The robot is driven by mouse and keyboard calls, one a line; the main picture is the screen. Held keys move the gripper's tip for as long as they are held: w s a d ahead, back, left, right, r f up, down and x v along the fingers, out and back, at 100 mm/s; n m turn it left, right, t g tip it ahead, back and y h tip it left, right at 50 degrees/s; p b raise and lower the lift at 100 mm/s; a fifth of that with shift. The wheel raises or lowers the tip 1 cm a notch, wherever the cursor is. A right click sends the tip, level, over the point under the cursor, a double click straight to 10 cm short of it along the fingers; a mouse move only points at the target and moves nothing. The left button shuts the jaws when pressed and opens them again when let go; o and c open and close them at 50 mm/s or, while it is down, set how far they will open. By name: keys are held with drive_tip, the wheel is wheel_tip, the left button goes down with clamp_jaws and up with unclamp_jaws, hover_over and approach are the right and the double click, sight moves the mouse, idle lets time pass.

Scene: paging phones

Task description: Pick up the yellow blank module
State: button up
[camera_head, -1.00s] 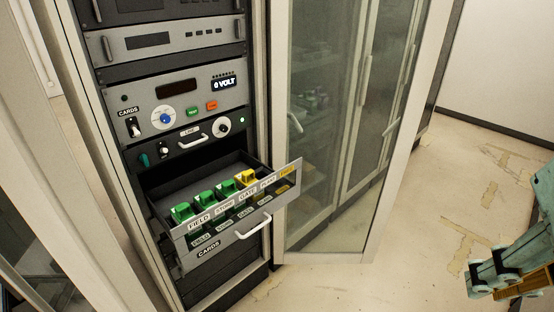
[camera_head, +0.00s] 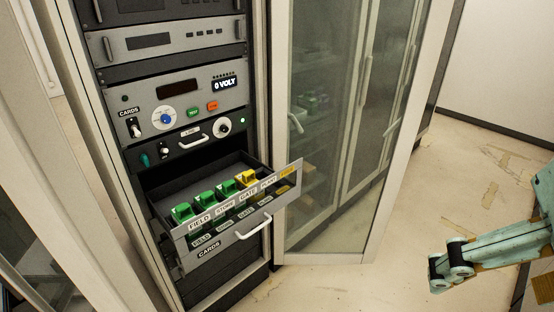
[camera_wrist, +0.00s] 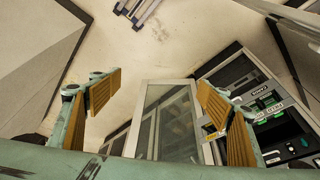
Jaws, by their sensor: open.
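The yellow module (camera_head: 245,178) sits in the pulled-out card drawer (camera_head: 247,228), at the right end of a row. Green modules (camera_head: 204,197) stand to its left. My gripper (camera_wrist: 157,95) is open and empty in the wrist view, its two wood-coloured finger pads wide apart. In the head view part of my gripper shows at the lower right, well away from the drawer with the glass door between. The wrist view shows the rack and drawer tilted at the right, partly behind one finger; I cannot clearly make out the yellow module there.
An open glass cabinet door (camera_head: 330,130) stands just right of the drawer. The rack panel (camera_head: 180,105) with knobs and buttons rises above the drawer. The floor (camera_head: 400,285) between my gripper and the door is clear.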

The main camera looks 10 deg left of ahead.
idle(0.3)
drive_tip(key=w+a+r+m+g+p, duration=0.15)
drive_tip(key=w+a, duration=0.35)
drive_tip(key=w, duration=0.5)
drive_tip(key=w+a+r+m+p, duration=0.1)
drive_tip(key=w+a+r+p, duration=0.1)
drive_tip(key=w+a, duration=0.65)
drive_tip(key=w+a+r+m+g+p, duration=0.1)
drive_tip(key=w+a+r+p, duration=0.15)
drive_tip(key=w, duration=1.05)
drive_tip(key=w+a+f+m+p, duration=0.1)
drive_tip(key=w+a+f, duration=0.3)
drive_tip(key=w+a, duration=0.25)
drive_tip(key=w+a+f+m+p, duration=0.1)
drive_tip(key=w+a+f, duration=0.35)
drive_tip(key=a, duration=0.35)
drive_tip(key=shift+m+g, duration=0.75)
drive_tip(key=w+a+f+p, duration=0.1)
drive_tip(key=w+a+f, duration=0.1)
drive_tip(key=a+f, duration=0.2)
drive_tip(key=w+a+f+p, duration=0.1)
drive_tip(key=w+a+f, duration=0.1)
drive_tip(key=a+f, duration=0.2)
drive_tip(key=w+a+f+p, duration=0.1)
drive_tip(key=w+a+f, duration=0.1)
drive_tip(key=a+f, duration=0.3)
drive_tip(key=shift+a, duration=1.65)
